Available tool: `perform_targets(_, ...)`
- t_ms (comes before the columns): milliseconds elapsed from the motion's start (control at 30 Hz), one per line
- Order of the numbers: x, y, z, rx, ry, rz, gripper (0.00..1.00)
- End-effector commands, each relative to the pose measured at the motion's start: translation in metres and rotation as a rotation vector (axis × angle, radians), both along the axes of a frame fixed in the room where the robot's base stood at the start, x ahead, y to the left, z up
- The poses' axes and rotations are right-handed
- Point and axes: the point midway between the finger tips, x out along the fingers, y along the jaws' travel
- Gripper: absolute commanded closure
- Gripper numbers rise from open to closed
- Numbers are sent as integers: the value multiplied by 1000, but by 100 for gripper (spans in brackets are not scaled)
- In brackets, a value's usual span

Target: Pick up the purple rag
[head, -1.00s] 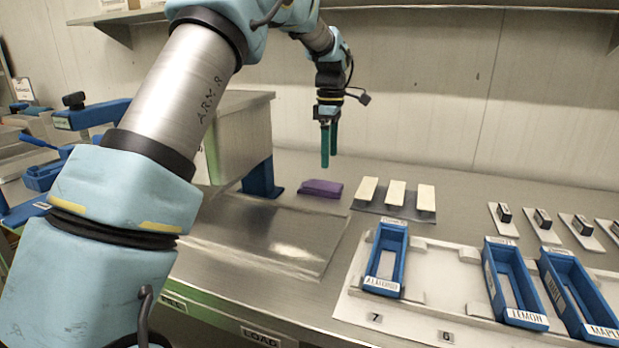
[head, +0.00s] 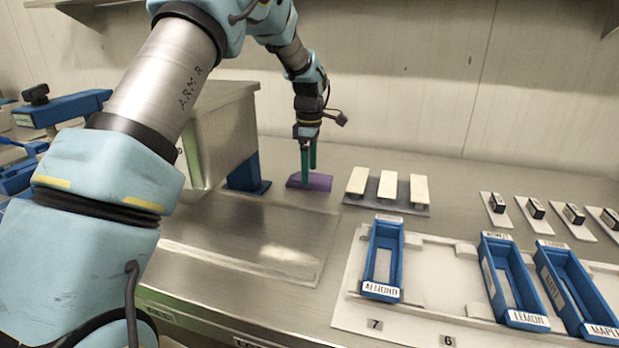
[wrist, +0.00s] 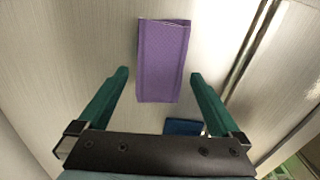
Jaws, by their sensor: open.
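The purple rag (head: 318,182) lies folded flat on the steel counter, towards the back wall. In the wrist view the rag (wrist: 162,60) is a purple rectangle, its near end between the two green fingers and the rest reaching beyond the tips. My gripper (head: 309,180) points down at the rag, its fingers covering part of it in the head view. In the wrist view my gripper (wrist: 159,74) is open, with a gap on both sides of the rag. I cannot tell whether the fingertips touch the counter.
A blue support foot (head: 247,176) under the grey box (head: 222,130) stands just left of the rag. A plate with three pale bars (head: 387,185) lies to the right. Blue trays (head: 382,262) sit in a white rack in front. Bare counter lies before the rag.

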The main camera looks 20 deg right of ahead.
Motion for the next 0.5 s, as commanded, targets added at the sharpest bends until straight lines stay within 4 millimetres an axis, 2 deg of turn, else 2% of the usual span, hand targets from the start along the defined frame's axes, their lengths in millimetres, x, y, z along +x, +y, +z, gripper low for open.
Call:
perform_targets(167, 0, 0, -18, 0, 0, -1, 0)
perform_targets(400, 0, 0, -21, -1, -2, -1, 0)
perform_targets(500, 0, 0, -21, -1, -1, -1, 9)
